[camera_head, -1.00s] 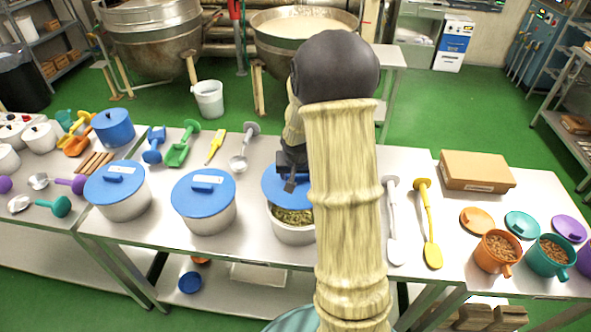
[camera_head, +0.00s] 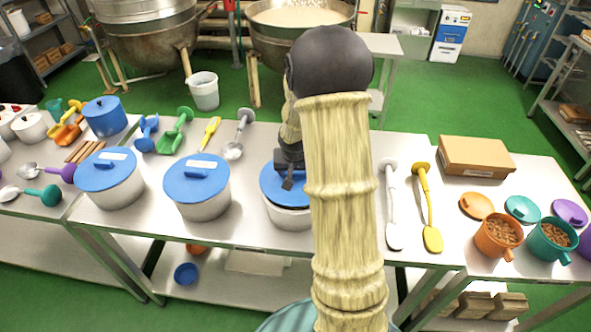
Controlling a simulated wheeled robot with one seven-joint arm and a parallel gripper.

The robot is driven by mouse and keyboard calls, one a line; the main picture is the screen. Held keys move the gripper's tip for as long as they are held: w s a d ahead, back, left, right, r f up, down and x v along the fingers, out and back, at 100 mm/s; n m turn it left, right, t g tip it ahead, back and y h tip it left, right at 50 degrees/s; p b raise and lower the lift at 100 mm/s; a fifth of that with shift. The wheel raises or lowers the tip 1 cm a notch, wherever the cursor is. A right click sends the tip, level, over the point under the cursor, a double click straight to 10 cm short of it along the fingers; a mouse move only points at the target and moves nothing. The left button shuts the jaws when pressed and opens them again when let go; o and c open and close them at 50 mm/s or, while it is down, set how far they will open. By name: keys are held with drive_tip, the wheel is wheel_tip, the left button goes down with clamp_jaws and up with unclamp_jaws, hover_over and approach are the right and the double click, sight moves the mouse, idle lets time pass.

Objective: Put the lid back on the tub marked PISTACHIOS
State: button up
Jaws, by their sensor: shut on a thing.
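A white tub (camera_head: 290,217) stands on the steel table, partly hidden behind my arm. A blue lid (camera_head: 273,188) lies over its mouth, and I see no contents between lid and rim on the visible side. My gripper (camera_head: 288,180) is shut on the blue lid from above; the fingertips are small and partly hidden. Whether the lid is fully seated all round I cannot tell, as my arm covers its right side. No PISTACHIOS marking is readable on any tub.
Two more lidded tubs (camera_head: 198,207) (camera_head: 112,190) stand to the left. Scoops and a yellow spatula (camera_head: 211,134) lie behind them. A white paddle (camera_head: 391,205) and a yellow paddle (camera_head: 427,210) lie to the right, then a cardboard box (camera_head: 474,157) and filled mugs (camera_head: 497,236).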

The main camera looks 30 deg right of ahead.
drive_tip(key=shift+b+x, duration=0.45)
drive_tip(key=shift+x, duration=0.35)
drive_tip(key=shift+s, duration=0.2)
drive_tip(key=shift+a, duration=0.25)
drive_tip(key=shift+s+d+r, duration=0.1)
drive_tip(key=shift+s+d, duration=0.05)
drive_tip(key=shift+s, duration=0.05)
drive_tip(key=shift+w, duration=0.15)
idle(0.4)
drive_tip(key=shift+f+b, duration=0.4)
drive_tip(key=shift+f, duration=0.05)
idle(0.7)
drive_tip(key=o, duration=1.1)
drive_tip(key=shift+c, duration=0.2)
